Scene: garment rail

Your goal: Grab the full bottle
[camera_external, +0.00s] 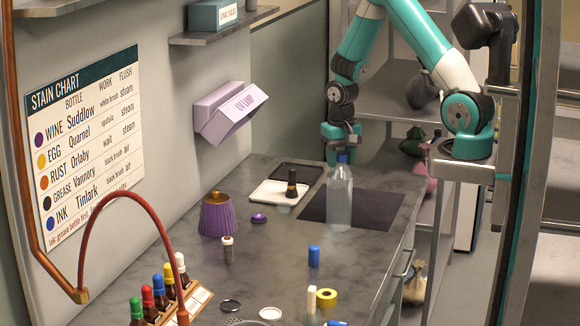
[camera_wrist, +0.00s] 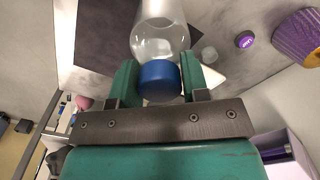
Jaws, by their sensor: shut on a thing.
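A clear bottle (camera_external: 340,198) with a blue cap stands upright at the dark mat (camera_external: 378,209) on the grey counter. My gripper (camera_external: 342,158) comes down on it from above and is shut around its top. In the wrist view the blue cap (camera_wrist: 159,79) and the clear bottle (camera_wrist: 160,38) sit between my two green fingers (camera_wrist: 159,82). The contents look colourless, and I cannot tell the fill level. Whether the base touches the mat is also unclear.
A purple ribbed container (camera_external: 217,217) and a purple disc (camera_external: 258,218) stand farther left.

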